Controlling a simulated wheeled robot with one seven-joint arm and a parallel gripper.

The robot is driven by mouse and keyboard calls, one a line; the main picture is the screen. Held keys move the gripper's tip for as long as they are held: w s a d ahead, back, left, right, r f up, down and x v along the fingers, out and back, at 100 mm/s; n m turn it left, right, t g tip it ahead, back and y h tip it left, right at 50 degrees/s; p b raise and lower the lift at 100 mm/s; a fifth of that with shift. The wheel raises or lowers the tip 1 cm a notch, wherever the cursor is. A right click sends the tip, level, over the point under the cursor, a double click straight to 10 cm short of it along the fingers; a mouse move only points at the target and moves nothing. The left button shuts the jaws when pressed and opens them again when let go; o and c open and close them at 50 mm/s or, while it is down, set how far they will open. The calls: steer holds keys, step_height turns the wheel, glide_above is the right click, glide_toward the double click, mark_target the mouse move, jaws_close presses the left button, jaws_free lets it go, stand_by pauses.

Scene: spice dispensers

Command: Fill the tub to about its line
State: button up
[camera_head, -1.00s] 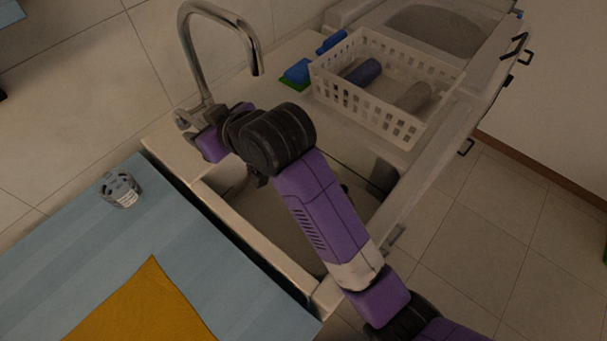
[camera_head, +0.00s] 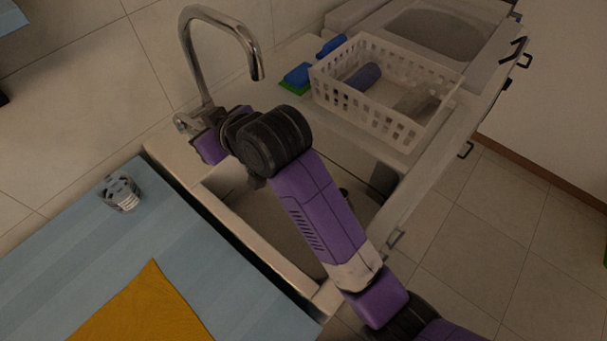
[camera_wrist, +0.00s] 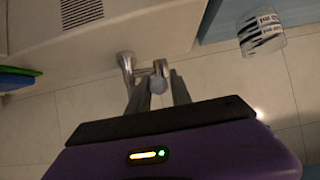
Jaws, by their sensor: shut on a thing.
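My gripper (camera_wrist: 158,97) is shut on the tap's lever (camera_wrist: 160,72) in the wrist view. In the head view my arm's end hides the fingers, at the tap's base. The chrome tap (camera_head: 196,62) arches up over the sink, and I can make out no water falling from its spout. The sink basin (camera_head: 290,225) is pale and partly hidden by my arm; I see no line in it. A small clear tub (camera_head: 121,192) with dark markings stands on the blue counter left of the sink. It also shows in the wrist view (camera_wrist: 262,32). Its fill level is unclear.
A white perforated basket (camera_head: 372,112) with a blue roll (camera_head: 363,77) stands behind the sink. A blue and green sponge (camera_head: 297,76) lies left of it. A yellow cloth (camera_head: 140,308) lies on the blue counter (camera_head: 60,250). Bare counter surrounds the clear tub.

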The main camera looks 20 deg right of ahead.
steer(key=shift+w+a+r+p, duration=0.1)
steer(key=shift+w+r+p, duration=0.1)
steer(key=shift+r+p, duration=0.65)
steer(key=shift+r, duration=0.35)
steer(key=shift+w+a+r+p, duration=0.15)
steer(key=shift+w+r+p, duration=0.05)
steer(key=shift+r+p, duration=0.25)
steer(key=shift+w+a+r+p, duration=0.15)
steer(key=shift+r+p, duration=0.15)
steer(key=shift+r, duration=0.15)
steer(key=shift+f, duration=0.15)
stand_by(5.8)
